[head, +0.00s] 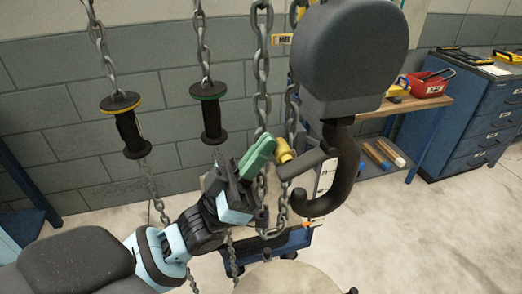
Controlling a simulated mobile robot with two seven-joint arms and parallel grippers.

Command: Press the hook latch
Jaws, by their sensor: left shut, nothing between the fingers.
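A large dark hook (341,180) hangs below a rounded grey block (350,50), right of centre. A grey latch bar (310,162) slants down to the left from the hook's shank, with a yellow piece (284,149) near its left end. My left gripper (268,143) comes in from the lower left, shut and empty, with its green fingers pointing up and right. The fingertips are right beside the yellow piece; I cannot tell whether they touch. My right gripper is not in view.
Steel chains (261,60) hang just behind the gripper and hook. Two black handles (131,132) hang on chains at the left. A blue trolley (268,250) stands below. A workbench (432,108) and blue drawer cabinet (490,115) stand at right. The floor at right is clear.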

